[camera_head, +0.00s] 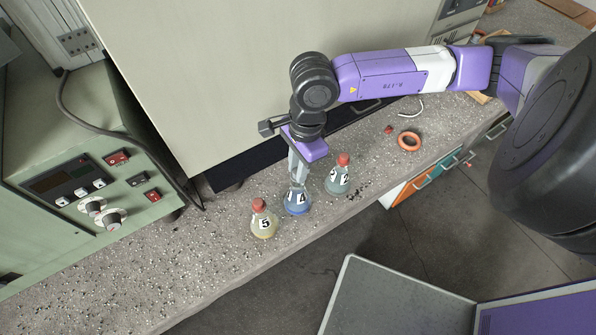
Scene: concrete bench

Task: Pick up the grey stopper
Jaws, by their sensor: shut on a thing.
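A flask with blue liquid (297,206), labelled 4, stands upright on the bench between two other flasks. My gripper (297,180) points down over its neck, with the fingers closed together at the top of the flask. The fingers are shut on the grey stopper, which they almost wholly hide. I cannot tell whether the stopper is still seated in the neck or slightly raised.
A yellow flask (263,222) with a red stopper stands close on the left, and a greenish flask (338,179) with a red stopper close on the right. An orange ring (409,141) lies further right. A green instrument box (95,170) stands at left. The bench's front edge is near.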

